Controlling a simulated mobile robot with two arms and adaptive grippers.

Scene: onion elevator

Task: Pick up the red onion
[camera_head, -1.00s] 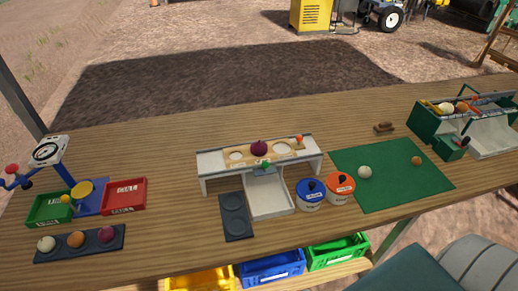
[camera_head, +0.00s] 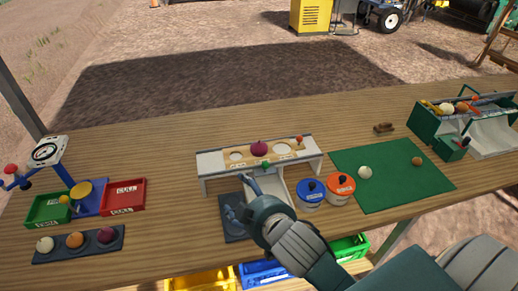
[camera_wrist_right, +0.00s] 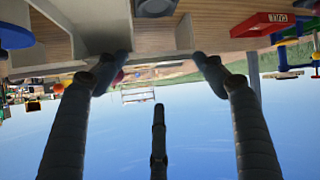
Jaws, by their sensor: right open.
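A red-purple onion (camera_head: 259,149) sits on top of the white stand (camera_head: 213,160), in the middle of its wooden board. A second purple onion (camera_head: 106,235) sits in the dark tray (camera_head: 50,255) at the left. My right gripper (camera_head: 237,196) is open and empty, in front of the stand, over the dark two-well plate (camera_head: 236,230). It is below and a little left of the onion on the stand, apart from it. In the right wrist view its fingers (camera_wrist_right: 160,57) are spread, with a small reddish thing beside one finger, too hidden to identify. My left gripper is not in view.
A blue-lidded pot (camera_head: 311,190) and an orange-lidded pot (camera_head: 341,185) stand close right of my right arm. A green mat (camera_head: 390,190) lies farther right. Red (camera_head: 125,194) and green (camera_head: 47,209) trays are at the left. The table behind the stand is clear.

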